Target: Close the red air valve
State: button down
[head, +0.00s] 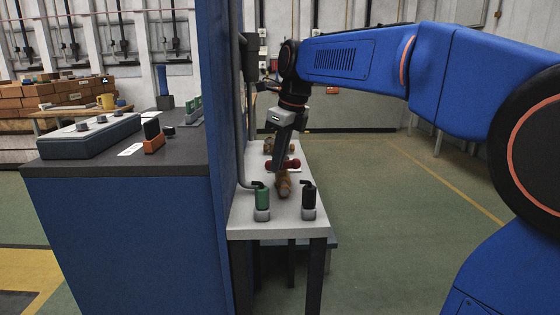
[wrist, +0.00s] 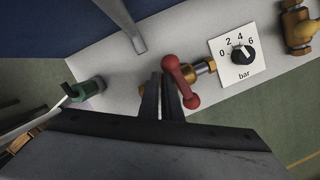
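The red air valve has a red bar handle (wrist: 181,82) on a brass fitting (wrist: 205,67). In the wrist view the handle runs crosswise to the brass pipe, slanting from upper left to lower right. In the head view the red handle (head: 291,164) shows partly behind my gripper (head: 280,166). My gripper points down at the valve. In the wrist view its dark fingers (wrist: 161,82) are close together with a thin gap, just left of the handle and over the brass pipe. Nothing shows between them. I cannot tell whether the right finger touches the handle.
A pressure dial (wrist: 241,57) marked in bar lies right of the valve. A green connector (head: 262,201) and a black connector (head: 308,201) stand at the near end of the narrow bench (head: 285,224). A blue partition (head: 225,120) borders the bench on the left. Floor on the right is clear.

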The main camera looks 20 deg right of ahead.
jog(key=shift+w+a, duration=0.25)
jog(key=shift+a, duration=0.1)
dwell(0.6)
jog(key=shift+r, duration=0.1)
jog(key=v, duration=1.7)
jog(key=shift+s+d, duration=0.2)
